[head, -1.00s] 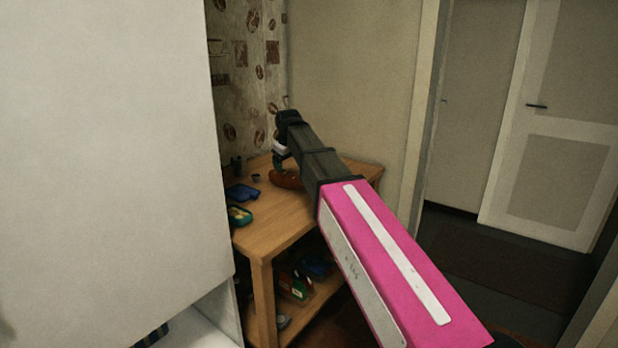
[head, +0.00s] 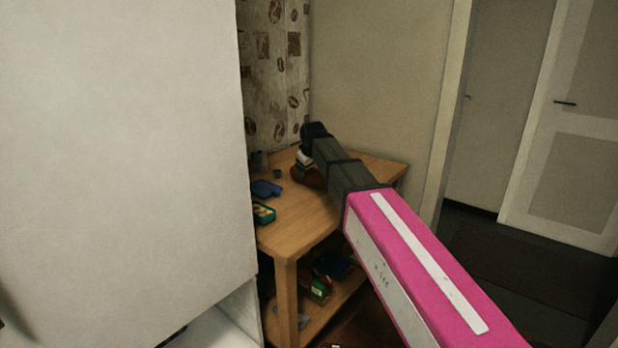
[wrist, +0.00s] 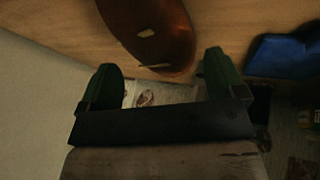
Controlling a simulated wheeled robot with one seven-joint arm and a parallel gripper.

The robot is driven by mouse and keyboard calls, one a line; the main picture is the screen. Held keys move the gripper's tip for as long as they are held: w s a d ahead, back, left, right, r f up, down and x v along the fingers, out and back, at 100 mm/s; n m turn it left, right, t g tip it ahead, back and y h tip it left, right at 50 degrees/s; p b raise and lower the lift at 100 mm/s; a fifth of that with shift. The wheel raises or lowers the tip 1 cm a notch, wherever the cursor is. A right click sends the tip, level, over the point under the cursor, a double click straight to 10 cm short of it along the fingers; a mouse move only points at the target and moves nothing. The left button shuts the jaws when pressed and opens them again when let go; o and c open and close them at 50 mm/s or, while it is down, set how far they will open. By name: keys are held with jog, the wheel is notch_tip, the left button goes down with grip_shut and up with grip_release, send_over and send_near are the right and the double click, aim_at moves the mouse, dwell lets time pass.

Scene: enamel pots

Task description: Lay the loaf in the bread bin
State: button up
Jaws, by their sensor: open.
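The loaf (wrist: 150,30) is brown and glossy with pale score marks. It lies on the wooden table top, ahead of my fingers in the wrist view. In the head view it shows as a red-brown shape (head: 303,175), partly hidden by my arm. My gripper (wrist: 159,66) is open, its two green fingers apart. The near end of the loaf reaches toward the gap between the fingertips, and nothing is gripped. I cannot make out the bread bin in either view.
The wooden table (head: 300,215) stands in the corner and has a lower shelf with several items. A blue object (head: 264,188) and a teal tin (head: 263,213) sit at its left. A large pale panel (head: 120,140) blocks the left. A doorway opens at right.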

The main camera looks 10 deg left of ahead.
aim_at(309, 170)
jog(key=x, duration=0.5)
jog(key=shift+r, duration=0.1)
jog(key=c, duration=0.9)
jog(key=shift+r, duration=0.15)
